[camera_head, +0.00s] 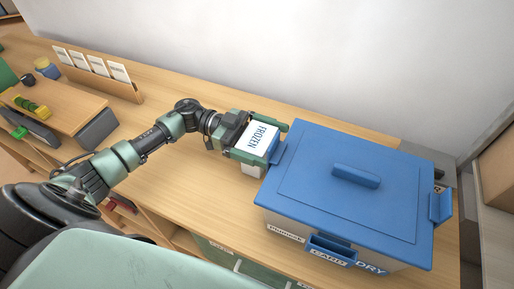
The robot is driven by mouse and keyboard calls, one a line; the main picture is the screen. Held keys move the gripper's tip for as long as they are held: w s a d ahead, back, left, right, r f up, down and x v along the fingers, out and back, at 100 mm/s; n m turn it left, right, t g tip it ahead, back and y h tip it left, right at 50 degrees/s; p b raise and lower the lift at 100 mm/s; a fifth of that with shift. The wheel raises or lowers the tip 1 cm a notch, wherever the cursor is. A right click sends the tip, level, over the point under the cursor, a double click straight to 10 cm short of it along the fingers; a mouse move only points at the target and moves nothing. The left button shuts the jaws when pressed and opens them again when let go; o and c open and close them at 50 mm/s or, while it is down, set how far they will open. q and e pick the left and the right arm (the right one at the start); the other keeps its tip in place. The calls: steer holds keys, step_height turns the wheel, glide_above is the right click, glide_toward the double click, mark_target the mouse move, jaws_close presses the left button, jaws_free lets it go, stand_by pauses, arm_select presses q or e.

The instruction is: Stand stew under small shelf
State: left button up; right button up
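A white label reading FROZEN (262,136) tops a small box or tub, with blue and white parts showing at its side and below; I cannot read the word stew on it. It is beside the left end of the big blue-lidded bin. My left gripper (262,141) has its green fingers along two opposite sides of it; I cannot tell whether they press on it. A low wooden riser (62,103) at the far left looks like the small shelf; the space under it is mostly hidden. My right gripper is not in view.
The blue-lidded bin (310,165) fills the right of the wooden counter (165,92). A wooden card holder (105,82) with several white cards stands at the back left. A yellow-green item (30,104) lies on the riser. The counter between riser and gripper is largely clear.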

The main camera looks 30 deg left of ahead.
arm_select(q)
steer(key=c, duration=1.6)
steer(key=shift+r, duration=0.1)
steer(key=shift+c, duration=0.8)
steer(key=shift+r, duration=0.1)
